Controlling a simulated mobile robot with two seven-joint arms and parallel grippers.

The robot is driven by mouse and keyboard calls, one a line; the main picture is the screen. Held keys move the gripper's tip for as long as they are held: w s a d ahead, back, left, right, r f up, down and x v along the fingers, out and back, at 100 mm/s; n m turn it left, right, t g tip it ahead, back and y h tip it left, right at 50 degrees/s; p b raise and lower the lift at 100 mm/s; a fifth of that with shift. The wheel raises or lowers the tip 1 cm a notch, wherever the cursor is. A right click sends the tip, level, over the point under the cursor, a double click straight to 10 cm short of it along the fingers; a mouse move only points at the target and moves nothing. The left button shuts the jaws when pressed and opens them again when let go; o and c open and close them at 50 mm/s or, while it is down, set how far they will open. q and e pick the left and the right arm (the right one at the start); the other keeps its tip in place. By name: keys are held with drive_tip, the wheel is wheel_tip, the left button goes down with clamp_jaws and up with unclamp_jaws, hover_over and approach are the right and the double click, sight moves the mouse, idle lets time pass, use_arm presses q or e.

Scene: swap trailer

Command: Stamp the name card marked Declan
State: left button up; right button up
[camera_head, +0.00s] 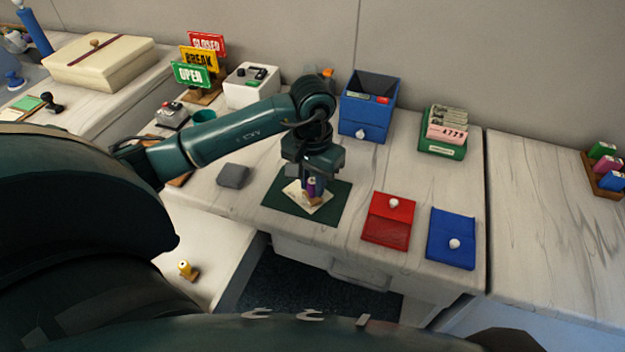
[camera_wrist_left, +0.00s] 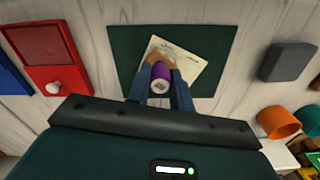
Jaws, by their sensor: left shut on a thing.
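My left gripper (camera_head: 312,180) is shut on a stamp with a purple handle (camera_head: 311,188) and a tan wooden base. The stamp is upright over a cream card (camera_head: 297,194) that lies on a dark green mat (camera_head: 335,203). In the left wrist view the purple handle (camera_wrist_left: 160,74) sits between the fingers, and the base covers the left part of the card (camera_wrist_left: 187,62). The writing on the card is too small to read. I cannot tell whether the stamp touches the card. My right gripper is not in view.
A grey block (camera_head: 233,176) lies left of the mat. A red lidded box (camera_head: 388,221) and a blue one (camera_head: 451,239) sit to the right. Behind are an open blue box (camera_head: 367,106) and a green card tray (camera_head: 442,147). A yellow-topped stamp (camera_head: 186,268) stands at lower left.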

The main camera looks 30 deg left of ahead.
use_arm(q)
drive_tip(key=shift+f+b, duration=0.2)
drive_tip(key=shift+b, duration=0.15)
idle(1.1)
drive_tip(key=shift+s, duration=0.1)
drive_tip(key=shift+r+p, duration=1.8)
drive_tip(key=shift+r, duration=1.85)
